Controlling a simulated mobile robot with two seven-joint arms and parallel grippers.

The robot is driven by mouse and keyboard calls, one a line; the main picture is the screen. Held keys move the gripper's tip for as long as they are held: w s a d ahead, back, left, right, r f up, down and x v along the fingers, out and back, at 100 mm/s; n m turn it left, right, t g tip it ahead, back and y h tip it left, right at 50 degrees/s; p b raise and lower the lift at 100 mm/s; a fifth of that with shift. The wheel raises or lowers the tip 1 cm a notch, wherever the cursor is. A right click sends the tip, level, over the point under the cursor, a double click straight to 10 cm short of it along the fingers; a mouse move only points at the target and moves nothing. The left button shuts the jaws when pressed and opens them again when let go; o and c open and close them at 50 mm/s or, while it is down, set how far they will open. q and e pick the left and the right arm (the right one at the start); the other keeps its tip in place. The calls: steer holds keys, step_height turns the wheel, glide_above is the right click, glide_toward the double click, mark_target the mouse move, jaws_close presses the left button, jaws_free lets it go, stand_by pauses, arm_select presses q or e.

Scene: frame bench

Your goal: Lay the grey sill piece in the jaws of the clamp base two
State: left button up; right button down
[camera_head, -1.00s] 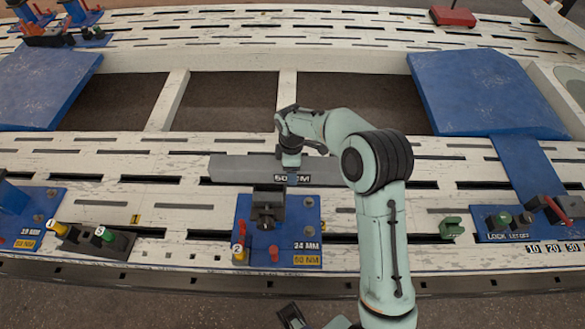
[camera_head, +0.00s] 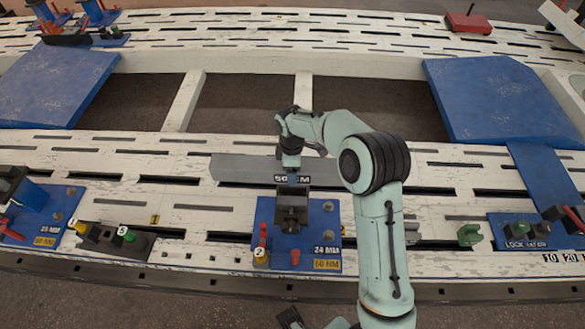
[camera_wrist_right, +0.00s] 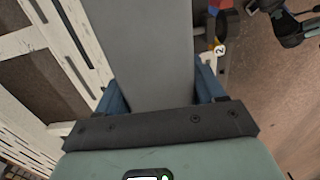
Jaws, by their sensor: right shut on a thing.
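The grey sill piece (camera_head: 236,167) is a long flat bar, lying crosswise behind the clamp in the head view. My right gripper (camera_head: 291,176) is shut on it near the middle. In the right wrist view the bar (camera_wrist_right: 147,55) runs between the blue fingers of the gripper (camera_wrist_right: 162,92). Clamp base two (camera_head: 322,217) is a blue plate with dark jaws (camera_head: 292,207) and a yellow knob marked 2. The jaws stand in front of the gripper, and the bar is apart from them. The bar's height above the bench is hard to tell.
Another blue clamp base (camera_head: 60,205) and a dark block with numbered knobs (camera_head: 120,240) stand to the left. A small green part (camera_head: 469,234) and a blue switch base (camera_head: 535,240) are at the right. The pale slotted bench (camera_head: 200,218) has dark openings behind.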

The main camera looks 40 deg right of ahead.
steer(key=shift+w+r, duration=0.1)
steer(key=shift+r, duration=0.1)
steer(key=shift+f+b, duration=0.75)
steer(key=shift+f, duration=0.8)
steer(key=shift+f+b, duration=1.5)
steer(key=shift+f, duration=1.3)
steer(key=shift+c, duration=0.2)
jaws_free()
steer(key=shift+a+f, duration=0.1)
steer(key=shift+f, duration=0.15)
step_height(320, 180, up, 14)
steer(key=shift+a+f+p, duration=0.1)
steer(key=shift+p, duration=0.8)
